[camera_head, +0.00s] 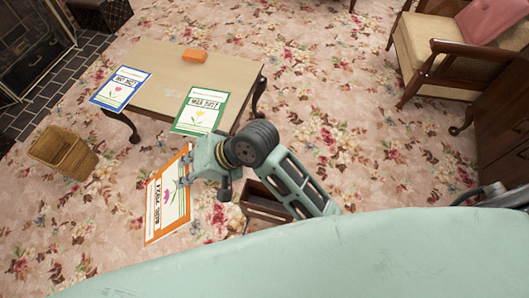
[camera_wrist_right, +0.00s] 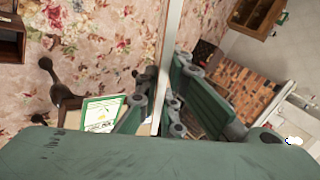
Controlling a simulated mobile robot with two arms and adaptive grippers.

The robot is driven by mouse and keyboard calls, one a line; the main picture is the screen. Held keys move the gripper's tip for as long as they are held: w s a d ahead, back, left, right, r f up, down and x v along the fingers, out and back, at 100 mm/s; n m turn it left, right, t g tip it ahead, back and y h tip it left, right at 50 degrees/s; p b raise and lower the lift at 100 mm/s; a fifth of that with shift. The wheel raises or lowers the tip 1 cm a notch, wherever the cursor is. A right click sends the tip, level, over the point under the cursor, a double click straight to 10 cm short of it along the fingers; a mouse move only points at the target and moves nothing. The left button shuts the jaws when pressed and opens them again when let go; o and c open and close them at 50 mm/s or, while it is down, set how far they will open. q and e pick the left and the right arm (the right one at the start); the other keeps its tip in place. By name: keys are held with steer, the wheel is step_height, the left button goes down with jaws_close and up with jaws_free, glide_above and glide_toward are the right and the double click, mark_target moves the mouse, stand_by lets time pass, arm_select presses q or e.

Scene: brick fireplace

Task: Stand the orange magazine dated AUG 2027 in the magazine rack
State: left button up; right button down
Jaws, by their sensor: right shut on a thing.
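The orange-bordered magazine (camera_head: 167,196) has a pink flower on its cover; its date is too small to read surely. My right gripper (camera_head: 190,172) is shut on its right edge and holds it over the carpet in front of the table. In the right wrist view the magazine (camera_wrist_right: 168,65) shows nearly edge-on as a pale strip between the fingers (camera_wrist_right: 160,100). A brown wooden rack (camera_head: 262,203) stands on the floor to the right of the magazine, partly hidden behind my right arm. My left gripper is in neither view.
A low wooden table (camera_head: 165,75) bears a blue-bordered magazine (camera_head: 120,88), a green-bordered magazine (camera_head: 200,111) and an orange block (camera_head: 194,55). A wicker basket (camera_head: 62,154) stands at the left. An armchair (camera_head: 430,50) is at the upper right. Open carpet lies between table and armchair.

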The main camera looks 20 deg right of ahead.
steer(key=d+f+n+g+h+p, duration=0.2)
steer(key=d+f+n+g+h, duration=0.3)
steer(key=f+n, duration=0.45)
steer(key=w+d+f+n+t+h+p, duration=0.1)
steer(key=w+d+n, duration=0.15)
steer(key=d, duration=0.55)
steer(key=w+d+f+n+t, duration=0.1)
steer(key=w+d+n+t, duration=0.15)
steer(key=d, duration=0.55)
step_height(320, 180, down, 14)
steer(key=b, duration=1)
steer(key=shift+f+m+g, duration=0.2)
steer(key=shift+m+g, duration=0.15)
steer(key=shift+g, duration=0.1)
steer(key=shift+w+a, duration=0.1)
steer(key=c, duration=1.8)
jaws_free()
